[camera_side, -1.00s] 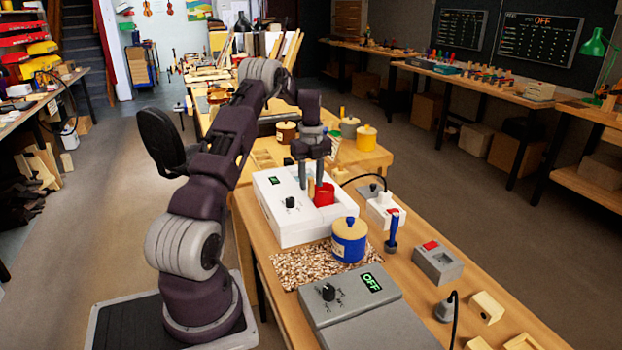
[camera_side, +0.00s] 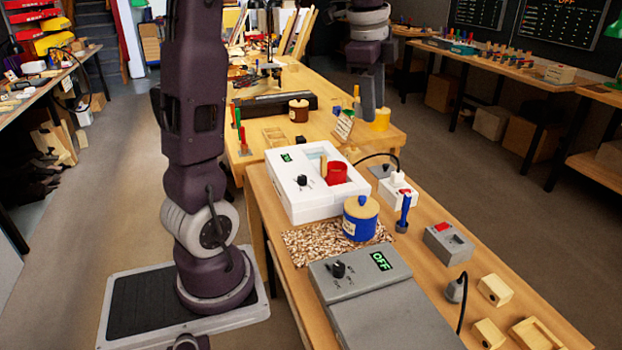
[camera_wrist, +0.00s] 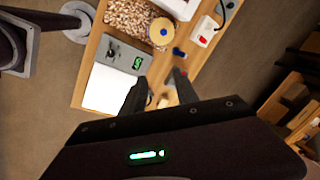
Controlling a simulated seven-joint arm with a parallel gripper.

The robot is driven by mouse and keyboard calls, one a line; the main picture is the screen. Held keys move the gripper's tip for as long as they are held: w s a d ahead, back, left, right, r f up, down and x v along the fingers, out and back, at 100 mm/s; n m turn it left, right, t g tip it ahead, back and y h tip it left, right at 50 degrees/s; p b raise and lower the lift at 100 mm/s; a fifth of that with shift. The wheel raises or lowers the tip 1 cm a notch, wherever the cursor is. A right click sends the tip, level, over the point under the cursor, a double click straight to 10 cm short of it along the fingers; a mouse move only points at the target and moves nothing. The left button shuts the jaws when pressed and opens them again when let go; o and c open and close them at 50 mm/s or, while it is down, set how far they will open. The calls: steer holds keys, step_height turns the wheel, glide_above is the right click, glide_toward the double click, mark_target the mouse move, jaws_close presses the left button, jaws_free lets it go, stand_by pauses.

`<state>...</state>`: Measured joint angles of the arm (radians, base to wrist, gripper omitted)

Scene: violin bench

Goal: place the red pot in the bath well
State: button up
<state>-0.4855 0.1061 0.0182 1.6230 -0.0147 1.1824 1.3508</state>
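The red pot (camera_side: 337,172) sits in the open well of the white bath box (camera_side: 296,207), beside an upright tan wooden piece (camera_side: 323,165). The pot's lower part is hidden by the well's walls. The bath's small display is lit green. My gripper (camera_side: 372,92) is raised, behind and to the right of the bath in the side view, well away from the pot. In the wrist view my gripper (camera_wrist: 160,88) shows two fingers apart with nothing between them. Only a corner of the bath (camera_wrist: 182,6) shows there, and the red pot is out of view.
A blue pot with a tan lid (camera_side: 361,220) stands on the chip mat (camera_side: 310,245) in front of the bath. A grey box reading OFF (camera_side: 375,300) is nearer. A white power strip (camera_side: 398,190) and blue-handled tool (camera_side: 404,212) stand at right. A yellow pot (camera_side: 380,118) is behind.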

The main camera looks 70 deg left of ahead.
steer(key=s+d+f+n+t+h, duration=0.1)
steer(key=s+d+f+n+t, duration=0.2)
steer(key=s+d+n, duration=0.6)
steer(key=s+d+f, duration=0.2)
steer(key=s+d, duration=0.6)
steer(key=s, duration=0.2)
steer(key=shift+s+d+n, duration=0.25)
steer(key=shift+d+n, duration=0.05)
steer(key=shift+d, duration=0.1)
steer(key=shift+f, duration=0.1)
